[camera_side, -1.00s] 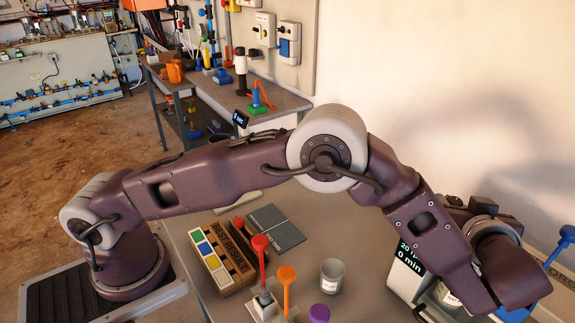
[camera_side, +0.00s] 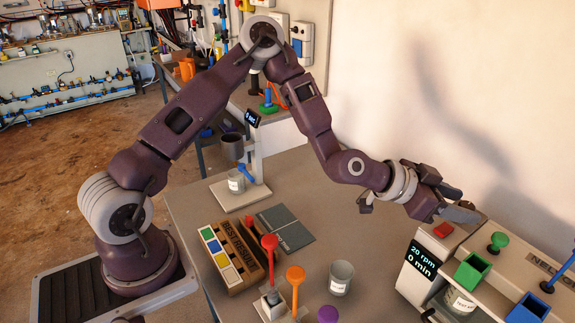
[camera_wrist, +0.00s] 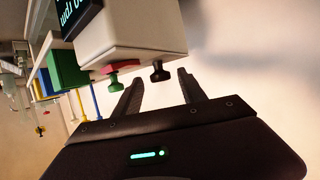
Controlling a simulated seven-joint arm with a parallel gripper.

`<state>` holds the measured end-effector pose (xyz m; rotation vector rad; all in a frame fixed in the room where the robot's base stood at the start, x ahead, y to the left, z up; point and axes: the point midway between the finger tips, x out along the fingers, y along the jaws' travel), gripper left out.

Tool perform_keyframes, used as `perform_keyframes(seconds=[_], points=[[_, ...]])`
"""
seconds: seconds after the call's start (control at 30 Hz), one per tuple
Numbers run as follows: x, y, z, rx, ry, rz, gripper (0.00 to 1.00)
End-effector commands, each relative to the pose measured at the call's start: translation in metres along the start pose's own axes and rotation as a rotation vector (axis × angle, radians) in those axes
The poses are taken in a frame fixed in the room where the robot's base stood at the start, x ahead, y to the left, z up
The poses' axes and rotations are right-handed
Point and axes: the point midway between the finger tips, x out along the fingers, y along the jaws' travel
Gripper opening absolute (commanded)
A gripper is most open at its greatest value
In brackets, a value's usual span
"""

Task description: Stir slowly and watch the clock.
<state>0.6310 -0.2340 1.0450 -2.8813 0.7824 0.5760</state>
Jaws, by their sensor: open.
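The stirring machine (camera_side: 422,230) stands at the right of the table, pale, with a dark display (camera_side: 420,260) reading "20 rpm 0 min". A red button (camera_side: 443,229) sits on its top. My gripper (camera_side: 462,203) is open and empty, just above and behind that button in the side view. The wrist view shows a black knob (camera_wrist: 158,71) between my fingers' tips (camera_wrist: 158,84), apart from them, with the red button (camera_wrist: 122,68) beside it. A beaker labelled TEST (camera_side: 460,302) is partly hidden under the machine. A small display (camera_side: 252,118) reads like "0 sec".
The wall is close behind.

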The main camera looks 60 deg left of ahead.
Motion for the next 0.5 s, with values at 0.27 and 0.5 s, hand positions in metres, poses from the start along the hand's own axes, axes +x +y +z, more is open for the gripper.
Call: perform_keyframes(seconds=[0.27,0.5], points=[[-0.021,-0.013,-0.002,0.107,0.004,0.236,0.49],[-0.073,-0.015,0.008,0.138,-0.058,0.249,0.49]])
